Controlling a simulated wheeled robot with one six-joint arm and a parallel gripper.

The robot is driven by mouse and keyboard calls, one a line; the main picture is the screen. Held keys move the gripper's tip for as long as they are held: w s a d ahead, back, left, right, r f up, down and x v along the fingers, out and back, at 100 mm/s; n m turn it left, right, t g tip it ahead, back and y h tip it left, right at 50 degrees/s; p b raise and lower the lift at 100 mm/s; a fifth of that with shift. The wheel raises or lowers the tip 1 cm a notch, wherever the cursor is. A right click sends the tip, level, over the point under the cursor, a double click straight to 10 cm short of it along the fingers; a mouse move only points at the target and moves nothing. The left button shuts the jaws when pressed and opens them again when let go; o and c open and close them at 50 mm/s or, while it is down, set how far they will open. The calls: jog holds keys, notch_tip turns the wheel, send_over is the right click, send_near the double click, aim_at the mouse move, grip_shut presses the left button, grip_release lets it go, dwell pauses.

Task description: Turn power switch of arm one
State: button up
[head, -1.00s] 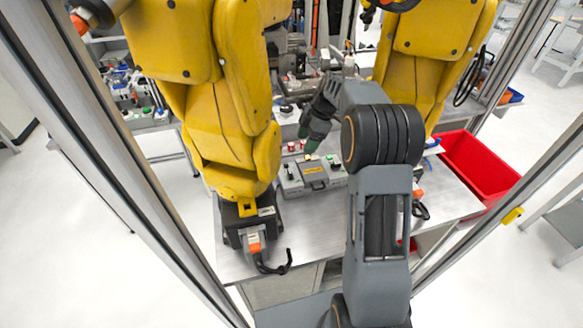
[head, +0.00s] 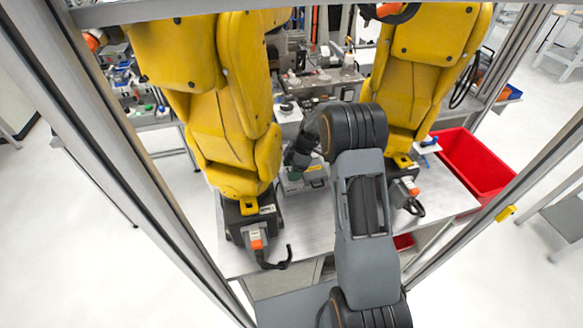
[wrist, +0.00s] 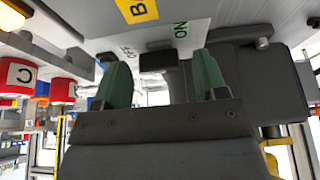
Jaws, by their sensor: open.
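A grey control box (head: 318,183) sits on the metal table between the two yellow arms, partly hidden by my gripper (head: 297,160) in the head view. In the wrist view the box's grey panel (wrist: 85,17) carries a yellow label with "B" and the words OFF and ON. A dark switch knob (wrist: 158,62) stands beside these words. My gripper (wrist: 161,68) has its two green fingertips apart, one on each side of the knob in the picture. I cannot tell whether they touch it. The switch is hidden in the head view.
Yellow arms stand left (head: 225,110) and right (head: 425,75) of my arm. Red knobs (wrist: 63,90) marked with letters show at the left of the wrist view. A red bin (head: 475,165) is at the right. Metal frame posts (head: 110,150) flank the table.

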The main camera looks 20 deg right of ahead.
jog(key=shift+f, duration=0.2)
jog(key=shift+c, duration=0.5)
jog(key=c, duration=0.8)
